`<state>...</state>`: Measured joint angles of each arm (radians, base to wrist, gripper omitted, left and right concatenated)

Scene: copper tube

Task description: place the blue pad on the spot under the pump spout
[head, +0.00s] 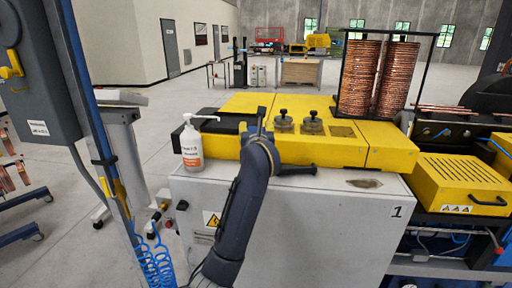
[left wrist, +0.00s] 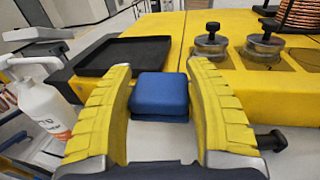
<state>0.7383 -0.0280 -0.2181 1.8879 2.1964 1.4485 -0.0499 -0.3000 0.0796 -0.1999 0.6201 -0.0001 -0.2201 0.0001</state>
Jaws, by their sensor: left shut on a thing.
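The blue pad (left wrist: 160,95) is a small rounded block between the yellow fingers of my left gripper (left wrist: 162,110) in the left wrist view. The gripper is shut on it, and the pad is held above the machine's pale front top. In the head view my dark arm hides the pad and fingers. The white pump bottle (head: 191,148) stands at the left end of the machine, its spout (head: 207,117) pointing right. The bottle also shows at the left of the wrist view (left wrist: 42,112), left of the gripper. I cannot make out the spot under the spout. My right gripper is not in view.
A shallow black tray (left wrist: 125,55) lies behind the bottle. Yellow covers (head: 335,147) with two black-knobbed metal clamps (head: 312,124) fill the middle. A black handle (head: 298,170) sticks out at the front. Copper coils (head: 360,80) stand behind.

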